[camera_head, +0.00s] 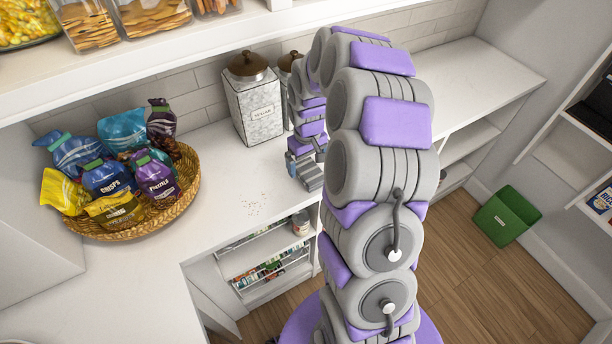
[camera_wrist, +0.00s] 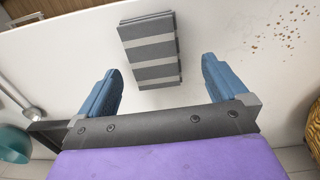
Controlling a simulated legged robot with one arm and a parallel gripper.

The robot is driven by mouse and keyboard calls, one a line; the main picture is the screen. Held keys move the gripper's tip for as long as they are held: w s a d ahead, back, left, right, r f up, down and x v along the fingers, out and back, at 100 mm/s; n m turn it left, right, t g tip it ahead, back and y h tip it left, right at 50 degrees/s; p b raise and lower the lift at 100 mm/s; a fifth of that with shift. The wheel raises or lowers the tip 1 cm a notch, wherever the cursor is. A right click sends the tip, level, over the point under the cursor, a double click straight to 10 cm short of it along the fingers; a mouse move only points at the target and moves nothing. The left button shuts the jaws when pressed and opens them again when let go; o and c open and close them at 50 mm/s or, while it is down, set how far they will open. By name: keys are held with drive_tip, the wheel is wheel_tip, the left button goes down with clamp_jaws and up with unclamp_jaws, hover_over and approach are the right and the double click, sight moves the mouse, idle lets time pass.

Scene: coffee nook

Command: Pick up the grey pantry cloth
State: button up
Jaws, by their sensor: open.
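The grey pantry cloth (camera_wrist: 148,48) is a folded, flat bundle with light and dark grey stripes on the white counter. In the head view the cloth (camera_head: 312,178) lies near the counter's front edge, partly behind my arm. My gripper (camera_wrist: 161,68) is open and empty, with its two blue fingers apart. In the wrist view the cloth lies mostly beyond the fingertips, its near end between them and nearer the left finger. I cannot tell the height of the fingers above it. In the head view my gripper (camera_head: 302,150) is small and partly hidden.
A wicker basket (camera_head: 185,200) of snack bags stands to the left. A sugar canister (camera_head: 253,105) stands behind, beside a second canister. Crumbs (camera_head: 255,204) lie on the counter left of the cloth. A teal round object (camera_wrist: 12,143) shows at the wrist view's left edge.

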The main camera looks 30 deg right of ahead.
sight(309, 172)
drive_tip(key=f, duration=0.1)
drive_tip(key=d+f, duration=0.1)
drive_tip(key=f, duration=0.1)
drive_tip(key=d+f+b, duration=0.1)
drive_tip(key=f, duration=0.1)
drive_tip(key=shift+a+r, duration=0.1)
drive_tip(key=shift+a, duration=0.8)
drive_tip(key=c, duration=0.3)
drive_tip(key=shift+c, duration=0.8)
drive_tip(key=shift+d, duration=0.65)
drive_tip(key=c, duration=0.4)
drive_tip(key=shift+c, duration=1.2)
drive_tip(key=shift+a, duration=0.35)
drive_tip(key=shift+r, duration=0.6)
drive_tip(key=r, duration=0.1)
drive_tip(key=r+p, duration=0.1)
drive_tip(key=shift+d+r, duration=0.2)
drive_tip(key=shift+r, duration=0.1)
drive_tip(key=s+r+p, duration=0.1)
drive_tip(key=s, duration=1.5)
drive_tip(key=shift+d+p, duration=0.3)
drive_tip(key=shift+p, duration=0.05)
drive_tip(key=shift+r, duration=0.1)
